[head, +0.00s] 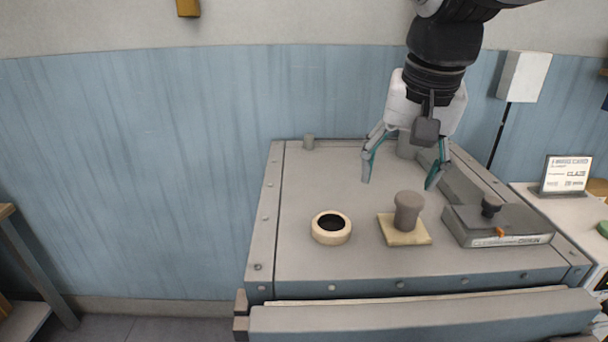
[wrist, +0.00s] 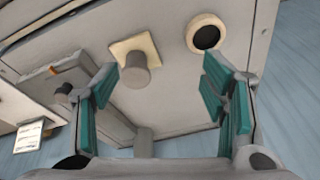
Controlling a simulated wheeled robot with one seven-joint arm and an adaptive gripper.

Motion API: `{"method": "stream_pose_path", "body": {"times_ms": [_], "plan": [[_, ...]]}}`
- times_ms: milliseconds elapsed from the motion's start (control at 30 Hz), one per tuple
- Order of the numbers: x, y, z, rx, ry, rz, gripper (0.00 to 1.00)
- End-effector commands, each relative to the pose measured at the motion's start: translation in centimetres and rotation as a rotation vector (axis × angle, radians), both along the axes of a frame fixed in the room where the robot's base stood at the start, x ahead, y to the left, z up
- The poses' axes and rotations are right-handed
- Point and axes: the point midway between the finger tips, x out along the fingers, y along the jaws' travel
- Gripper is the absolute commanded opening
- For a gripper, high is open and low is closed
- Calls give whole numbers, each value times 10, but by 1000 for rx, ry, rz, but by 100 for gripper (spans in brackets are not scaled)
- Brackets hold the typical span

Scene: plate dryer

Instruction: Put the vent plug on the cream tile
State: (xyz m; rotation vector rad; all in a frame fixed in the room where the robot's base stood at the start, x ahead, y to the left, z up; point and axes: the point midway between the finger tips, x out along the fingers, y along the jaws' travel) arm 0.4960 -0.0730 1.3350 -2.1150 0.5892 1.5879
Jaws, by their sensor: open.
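The vent plug (head: 407,211) is a grey-brown, flared cylinder. It stands upright on the cream tile (head: 423,238), a thin square on the top of the grey machine. In the wrist view the plug (wrist: 136,70) and the tile (wrist: 147,45) show at the upper middle, left of centre between the fingers. My gripper (head: 405,181) is open and empty. Its teal-padded fingers hang above and behind the plug, apart from it. The gripper also shows in the wrist view (wrist: 165,85).
A cream ring with a dark hole (head: 331,228) sits left of the tile. A grey box with a black knob (head: 497,226) stands to the right. The machine top's left part is clear.

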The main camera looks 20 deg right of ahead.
Motion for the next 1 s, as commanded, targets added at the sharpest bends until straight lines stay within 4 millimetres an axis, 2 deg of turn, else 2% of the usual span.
{"method": "stream_pose_path", "body": {"times_ms": [33,200,400,1000], "plan": [[-17,15,-3,-14,-35,96,66],[-56,51,-23,-80,-130,380,66],[-81,70,-41,-140,-191,563,66],[-85,73,-45,-153,-203,596,66]]}}
